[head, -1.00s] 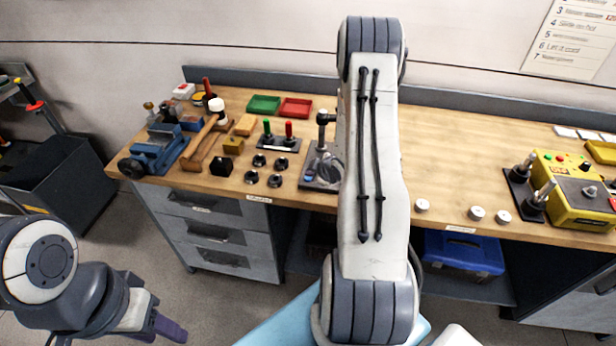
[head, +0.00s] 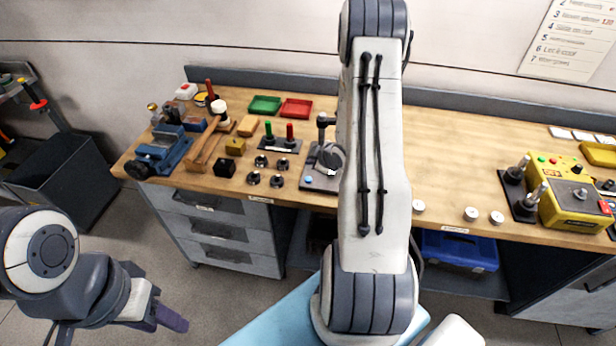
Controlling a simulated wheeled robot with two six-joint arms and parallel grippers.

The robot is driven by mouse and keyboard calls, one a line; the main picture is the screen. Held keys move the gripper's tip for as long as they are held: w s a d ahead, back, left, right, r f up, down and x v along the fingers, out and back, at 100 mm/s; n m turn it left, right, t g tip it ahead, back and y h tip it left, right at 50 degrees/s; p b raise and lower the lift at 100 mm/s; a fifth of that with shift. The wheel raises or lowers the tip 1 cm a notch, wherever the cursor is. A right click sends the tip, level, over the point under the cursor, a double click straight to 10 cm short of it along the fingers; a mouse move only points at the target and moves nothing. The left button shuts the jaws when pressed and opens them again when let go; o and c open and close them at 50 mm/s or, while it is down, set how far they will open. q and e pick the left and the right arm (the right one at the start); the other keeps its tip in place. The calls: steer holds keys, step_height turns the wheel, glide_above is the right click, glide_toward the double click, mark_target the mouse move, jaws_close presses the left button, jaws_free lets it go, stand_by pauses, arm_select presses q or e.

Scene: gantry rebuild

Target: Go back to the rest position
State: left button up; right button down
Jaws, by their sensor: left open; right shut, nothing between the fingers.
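My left gripper (head: 165,318) is at the lower left, in front of the bench and below its top, over the floor. Its dark purple fingers are open and hold nothing. My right arm rises through the middle of the head view and covers part of the bench. Its far end runs out at the top edge, so my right gripper is out of sight.
The wooden bench (head: 460,150) carries a blue vise (head: 163,150), a hammer (head: 205,143), green (head: 265,105) and red (head: 297,108) trays, a lever unit (head: 322,165) and a yellow control box (head: 575,205). A dark bin (head: 65,180) stands left.

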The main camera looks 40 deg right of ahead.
steer(key=s+a+r+g+y+b, duration=0.15)
steer(key=a+r, duration=0.25)
steer(key=a, duration=0.8)
steer(key=s+a+r+g+h+b, duration=0.1)
steer(key=a+r+g+b, duration=0.25)
steer(key=a, duration=0.95)
steer(key=s+a+r+g, duration=0.1)
steer(key=s+a, duration=0.3)
steer(key=s, duration=0.4)
steer(key=s+a+r+g+y+b, duration=0.1)
steer(key=s+a, duration=0.3)
steer(key=s, duration=0.4)
steer(key=s+a+r+g+b, duration=0.1)
steer(key=s+a+r+g, duration=0.1)
steer(key=s+a, duration=0.3)
steer(key=s, duration=0.3)
steer(key=shift+y, duration=0.35)
steer(key=shift+a+r, duration=0.1)
